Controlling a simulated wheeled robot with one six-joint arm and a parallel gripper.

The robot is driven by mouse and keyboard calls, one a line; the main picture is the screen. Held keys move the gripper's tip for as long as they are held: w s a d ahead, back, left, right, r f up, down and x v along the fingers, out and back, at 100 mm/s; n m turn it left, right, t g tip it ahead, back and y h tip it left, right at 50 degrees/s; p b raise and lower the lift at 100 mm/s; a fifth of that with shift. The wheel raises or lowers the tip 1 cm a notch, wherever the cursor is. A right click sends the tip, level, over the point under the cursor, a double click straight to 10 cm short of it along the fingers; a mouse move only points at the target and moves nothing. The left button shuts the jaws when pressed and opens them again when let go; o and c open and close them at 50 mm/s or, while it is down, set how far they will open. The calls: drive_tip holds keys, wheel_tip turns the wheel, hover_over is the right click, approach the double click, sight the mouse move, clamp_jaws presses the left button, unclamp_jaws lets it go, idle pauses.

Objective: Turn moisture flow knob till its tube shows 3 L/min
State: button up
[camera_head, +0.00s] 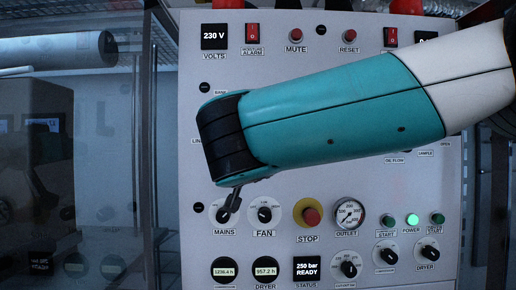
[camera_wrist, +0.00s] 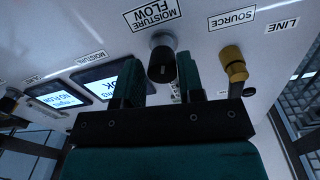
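The moisture flow knob (camera_wrist: 162,66) is a dark round knob on a grey stem under the MOISTURE FLOW label (camera_wrist: 152,14), which appears upside down in the wrist view. My gripper (camera_wrist: 160,82) is open, with one dark teal finger on each side of the knob in that view. I cannot tell whether either finger touches it. In the head view my teal and white arm covers the middle of the panel and hides the knob. The flow tube and its reading do not show in either view.
A brass fitting (camera_wrist: 234,66) sits by the SOURCE label, right of the fingers. Two lit displays (camera_wrist: 100,88) are at left. In the head view, the MAINS switch (camera_head: 223,213), FAN knob (camera_head: 265,214), red STOP button (camera_head: 311,216) and OUTLET gauge (camera_head: 349,214) lie below my arm.

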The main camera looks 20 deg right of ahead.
drive_tip(key=c, duration=0.5)
drive_tip(key=shift+d+f+n+b, duration=0.15)
drive_tip(key=shift+n+b, duration=1.15)
drive_tip(key=shift+n, duration=1.1)
drive_tip(key=o, duration=0.9)
drive_tip(key=shift+d, duration=0.1)
drive_tip(key=shift+o, duration=0.2)
drive_tip(key=shift+a, duration=0.2)
